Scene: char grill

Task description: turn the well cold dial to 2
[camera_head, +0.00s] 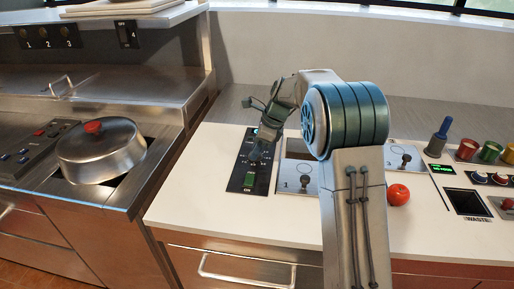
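Steel plates with dark knobs (304,182) lie right of the panel, partly behind my arm. A lidded pan (100,152) stands on the left station. Coloured containers (467,149) and a waste opening (467,202) are at right.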

